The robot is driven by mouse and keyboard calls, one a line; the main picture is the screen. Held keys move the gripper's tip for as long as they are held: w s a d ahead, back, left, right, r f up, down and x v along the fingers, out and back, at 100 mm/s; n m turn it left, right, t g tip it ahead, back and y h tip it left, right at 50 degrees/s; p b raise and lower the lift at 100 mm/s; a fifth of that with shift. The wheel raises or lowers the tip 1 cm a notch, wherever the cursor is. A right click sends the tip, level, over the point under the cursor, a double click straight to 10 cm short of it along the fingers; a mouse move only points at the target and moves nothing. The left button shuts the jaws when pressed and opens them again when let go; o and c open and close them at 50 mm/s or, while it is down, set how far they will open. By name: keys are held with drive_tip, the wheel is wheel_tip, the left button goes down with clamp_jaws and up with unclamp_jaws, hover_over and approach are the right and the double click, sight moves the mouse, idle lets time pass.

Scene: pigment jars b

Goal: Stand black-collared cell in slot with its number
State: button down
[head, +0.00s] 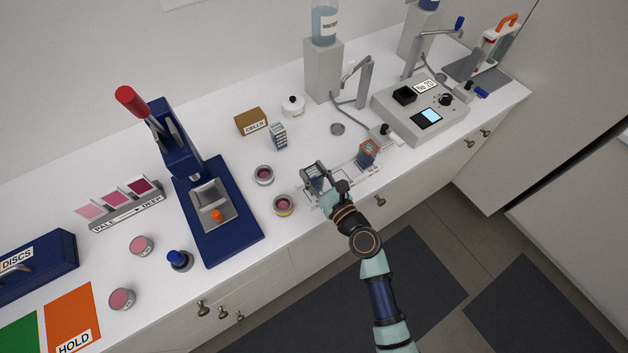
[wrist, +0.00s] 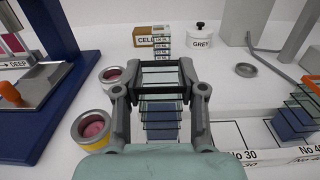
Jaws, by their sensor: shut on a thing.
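My gripper (head: 318,178) is shut on the black-collared cell (wrist: 160,73), a clear stepped cell with bluish layers. It is held upright, at the left end of the slotted rack (wrist: 235,135); I cannot tell whether its foot touches the rack. The rack's front labels No 30 (wrist: 243,155) and No 40 (wrist: 312,157) show to the right of the cell. Its label further left is hidden behind my gripper. The No 30 place looks empty. An orange-collared cell (head: 368,152) stands at the rack's right end; it also shows in the wrist view (wrist: 293,120).
Two jars with pink contents (head: 264,175) (head: 283,205) stand left of my gripper. Behind are another clear cell (head: 278,137), the CELLS box (head: 251,121) and a white GREY pot (head: 293,106). A blue press (head: 215,230) stands left, a grey meter (head: 415,112) right.

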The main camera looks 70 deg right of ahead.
wheel_tip(320, 180, down, 2)
drive_tip(key=shift+f+b, duration=0.15)
drive_tip(key=shift+b, duration=0.2)
drive_tip(key=shift+r, duration=0.2)
drive_tip(key=shift+f, duration=0.2)
drive_tip(key=c, duration=0.7)
unclamp_jaws()
drive_tip(key=shift+r, duration=0.15)
